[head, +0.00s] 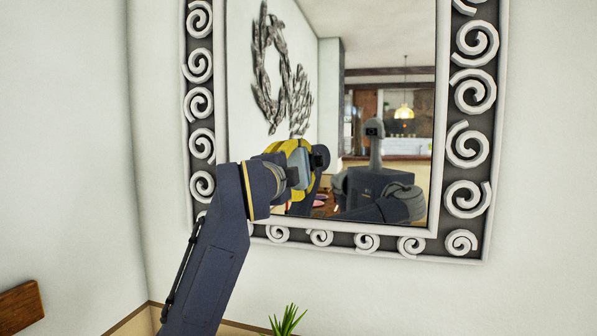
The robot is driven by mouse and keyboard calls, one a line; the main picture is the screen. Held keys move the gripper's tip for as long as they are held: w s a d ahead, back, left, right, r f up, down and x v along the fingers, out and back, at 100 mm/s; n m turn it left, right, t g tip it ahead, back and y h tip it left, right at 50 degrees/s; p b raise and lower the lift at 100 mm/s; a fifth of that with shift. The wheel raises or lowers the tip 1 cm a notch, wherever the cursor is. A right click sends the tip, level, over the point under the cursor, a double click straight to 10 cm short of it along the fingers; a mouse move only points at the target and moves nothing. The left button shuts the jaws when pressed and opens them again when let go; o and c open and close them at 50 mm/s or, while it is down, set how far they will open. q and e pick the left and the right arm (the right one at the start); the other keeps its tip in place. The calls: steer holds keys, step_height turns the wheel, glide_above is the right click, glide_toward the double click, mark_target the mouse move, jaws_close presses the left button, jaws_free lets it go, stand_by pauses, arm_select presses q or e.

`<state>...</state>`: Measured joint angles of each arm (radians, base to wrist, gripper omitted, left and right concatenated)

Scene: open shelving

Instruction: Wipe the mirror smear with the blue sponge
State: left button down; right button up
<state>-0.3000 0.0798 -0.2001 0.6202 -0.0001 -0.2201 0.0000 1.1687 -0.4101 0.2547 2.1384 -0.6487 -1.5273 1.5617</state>
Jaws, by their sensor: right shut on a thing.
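The mirror (390,50) hangs on the wall in a dark frame with white spirals. My right arm reaches up from the lower left, and my right gripper (293,176) is at the lower left part of the glass. It is shut on the blue sponge (300,160), which shows as a small pale grey-blue block. The sponge is at or very close to the glass; exact contact cannot be told. The gripper's reflection overlaps it. I cannot make out a smear; that part of the glass is covered by the gripper. My left gripper is not in view.
The mirror frame (473,150) stands around the glass on the plain white wall (550,150). A green plant (287,321) shows at the bottom edge, below the mirror. A brown wooden piece (20,308) is at the lower left. The glass reflects my body and a room.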

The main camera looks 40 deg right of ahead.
mark_target(337, 157)
steer(key=shift+w+a, duration=0.4)
steer(key=shift+w, duration=0.2)
steer(key=shift+r, duration=1.4)
steer(key=shift+s+d, duration=1.2)
steer(key=shift+s, duration=0.3)
steer(key=shift+s+d, duration=1.25)
steer(key=shift+s, duration=0.3)
steer(key=shift+s+d, duration=1.2)
steer(key=shift+s, duration=0.3)
steer(key=shift+v, duration=3)
steer(key=shift+a, duration=0.1)
